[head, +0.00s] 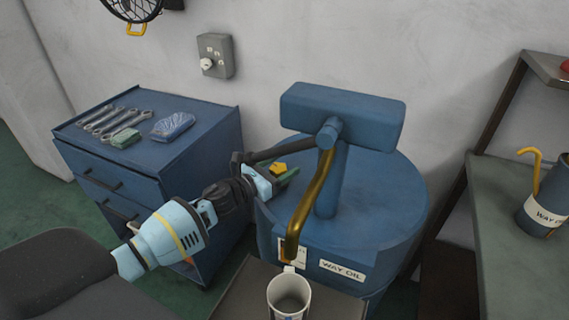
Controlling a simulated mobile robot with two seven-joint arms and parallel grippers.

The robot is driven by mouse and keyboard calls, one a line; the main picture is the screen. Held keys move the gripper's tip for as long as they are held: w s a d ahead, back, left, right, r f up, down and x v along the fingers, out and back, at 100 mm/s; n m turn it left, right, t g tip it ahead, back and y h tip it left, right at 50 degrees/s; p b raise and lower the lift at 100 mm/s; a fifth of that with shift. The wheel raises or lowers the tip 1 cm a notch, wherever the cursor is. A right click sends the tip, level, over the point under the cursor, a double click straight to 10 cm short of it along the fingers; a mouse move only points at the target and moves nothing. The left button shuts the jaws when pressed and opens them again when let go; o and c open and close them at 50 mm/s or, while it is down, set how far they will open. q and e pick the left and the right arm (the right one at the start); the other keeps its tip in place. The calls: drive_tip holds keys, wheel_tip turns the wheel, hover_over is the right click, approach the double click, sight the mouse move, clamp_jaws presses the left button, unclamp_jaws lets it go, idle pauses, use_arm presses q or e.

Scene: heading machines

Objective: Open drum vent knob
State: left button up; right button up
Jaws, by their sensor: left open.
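The blue oil drum (385,205), labelled WAY OIL, stands at the centre right with a blue hand pump (340,117) on its top. A small yellow knob (278,168) shows at the drum top's left side, and I take it to be the vent knob. My left gripper (280,166) reaches in from the left, open, with its fingers around or just beside the knob. I cannot tell whether they touch it. The gripper partly hides the knob's base. My right gripper is not in view.
The pump's brass spout (313,203) hangs close right of the gripper, above a white mug (290,300) on a stand. A blue drawer cabinet (200,165) with wrenches is at left. A bench (510,265) with an oil jug (545,205) is at right.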

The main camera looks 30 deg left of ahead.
use_arm(q)
drive_tip(key=shift+x, duration=0.9)
drive_tip(key=c, duration=1)
drive_tip(key=shift+a+n+t+y, duration=0.1)
drive_tip(key=shift+n+t+y, duration=0.3)
drive_tip(key=shift+n+y, duration=0.85)
drive_tip(key=shift+a+n+y, duration=0.2)
drive_tip(key=shift+n+y, duration=0.25)
drive_tip(key=shift+y, duration=0.6)
drive_tip(key=shift+a+n+y, duration=0.15)
drive_tip(key=shift+n+y, duration=0.25)
drive_tip(key=shift+y, duration=0.6)
drive_tip(key=o, duration=1)
